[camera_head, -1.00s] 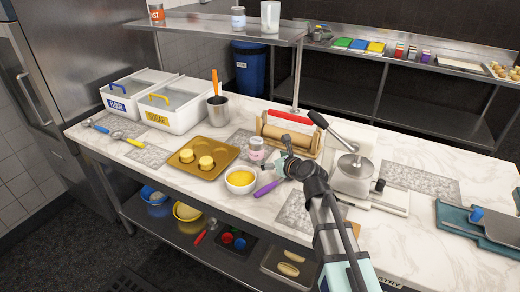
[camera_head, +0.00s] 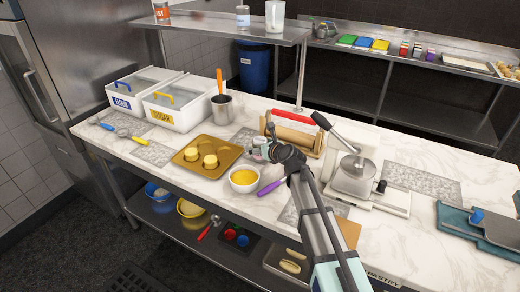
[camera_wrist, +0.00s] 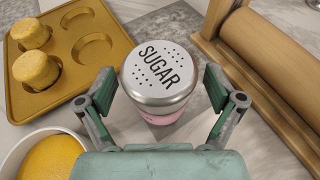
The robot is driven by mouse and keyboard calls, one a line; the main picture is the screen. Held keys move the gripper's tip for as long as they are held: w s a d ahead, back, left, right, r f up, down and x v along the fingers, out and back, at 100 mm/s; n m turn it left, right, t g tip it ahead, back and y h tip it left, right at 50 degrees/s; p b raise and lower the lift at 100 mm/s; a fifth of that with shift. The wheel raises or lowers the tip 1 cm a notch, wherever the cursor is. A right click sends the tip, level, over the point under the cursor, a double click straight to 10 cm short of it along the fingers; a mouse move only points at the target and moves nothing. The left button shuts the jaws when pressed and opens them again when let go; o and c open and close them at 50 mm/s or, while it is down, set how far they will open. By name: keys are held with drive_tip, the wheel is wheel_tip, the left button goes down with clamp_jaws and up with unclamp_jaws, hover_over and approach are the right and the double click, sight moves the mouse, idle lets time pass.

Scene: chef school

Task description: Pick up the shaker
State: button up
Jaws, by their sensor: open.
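The shaker stands upright in the wrist view, with a silver perforated lid (camera_wrist: 160,68) marked SUGAR and a pink band below it. My gripper (camera_wrist: 158,95) is open, with one finger on each side of the shaker. Gaps show between the fingers and the lid, and nothing is held. In the head view my gripper (camera_head: 262,151) is at the shaker's place on the marble counter (camera_head: 330,270) and hides most of it.
A gold muffin tray (camera_head: 193,167) with small cakes lies left of the shaker. A white bowl (camera_head: 236,187) of yellow filling stands in front, beside a purple-handled tool (camera_head: 272,187). A wooden rolling pin in a stand (camera_wrist: 285,65) is close on the right. A press (camera_head: 353,178) stands further right.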

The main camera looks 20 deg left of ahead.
drive_tip(key=c, duration=1.4)
drive_tip(key=shift+r, duration=0.2)
